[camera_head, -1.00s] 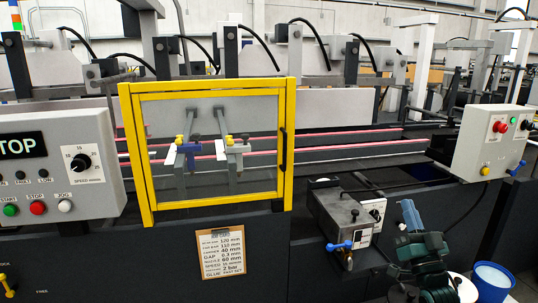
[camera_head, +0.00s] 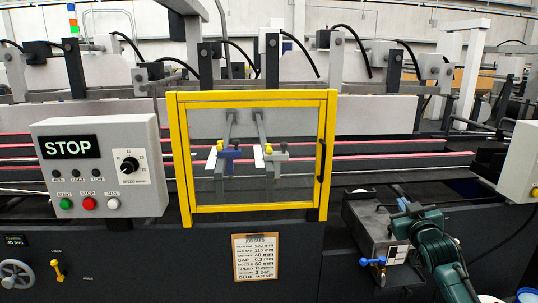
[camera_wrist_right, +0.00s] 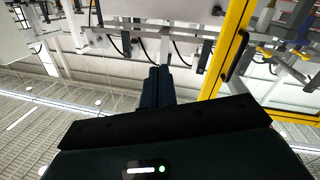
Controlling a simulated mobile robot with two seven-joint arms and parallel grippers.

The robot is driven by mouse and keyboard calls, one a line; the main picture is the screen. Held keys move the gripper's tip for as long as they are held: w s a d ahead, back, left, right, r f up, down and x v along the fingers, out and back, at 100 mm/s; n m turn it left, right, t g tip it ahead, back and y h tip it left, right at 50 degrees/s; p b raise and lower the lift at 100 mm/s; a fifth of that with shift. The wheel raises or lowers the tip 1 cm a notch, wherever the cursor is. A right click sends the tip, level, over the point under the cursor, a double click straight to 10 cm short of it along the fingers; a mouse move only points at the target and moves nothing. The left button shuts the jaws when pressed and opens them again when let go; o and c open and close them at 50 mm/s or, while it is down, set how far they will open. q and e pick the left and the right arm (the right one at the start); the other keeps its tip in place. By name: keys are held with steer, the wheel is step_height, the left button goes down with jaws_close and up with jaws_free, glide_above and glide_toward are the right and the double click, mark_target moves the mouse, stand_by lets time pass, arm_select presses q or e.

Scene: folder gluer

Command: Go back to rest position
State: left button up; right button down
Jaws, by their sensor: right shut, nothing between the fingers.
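My right arm comes in at the lower right of the head view, dark green, with its gripper (camera_head: 404,205) in front of the grey metal box on the machine's front. In the right wrist view the two dark fingers (camera_wrist_right: 158,87) lie together, shut and empty, with the machine's frame beyond them. Whether the gripper touches the box cannot be told. My left gripper is not in view.
A yellow-framed guard door (camera_head: 182,150) stands closed at the middle. The STOP control panel (camera_head: 99,182) is to its left. The grey box (camera_head: 367,238) with a blue-handled valve (camera_head: 372,261) sits by my right arm. A blue bin (camera_head: 527,296) shows at the lower right edge.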

steer(key=s+a+f+n+g+y, duration=0.1)
steer(key=s+a+f, duration=0.35)
steer(key=f, duration=0.25)
steer(key=s+a+f+g+y, duration=0.1)
steer(key=s+a+f, duration=0.2)
steer(key=s+f, duration=0.25)
steer(key=s+a+f+n+g+y, duration=0.1)
steer(key=s+a+f+g, duration=0.15)
steer(key=s+f, duration=0.35)
steer(key=s+a+f+g, duration=0.1)
steer(key=s+a+f, duration=0.2)
steer(key=s, duration=0.5)
steer(key=s+a+f+m+y, duration=0.1)
steer(key=s+a+f, duration=0.2)
steer(key=s, duration=0.4)
steer(key=s+a+f+g+y, duration=0.1)
steer(key=s+a+f, duration=0.2)
steer(key=s+a, duration=0.2)
steer(key=s, duration=0.3)
steer(key=shift+s+g, duration=0.35)
steer(key=shift+d, duration=0.15)
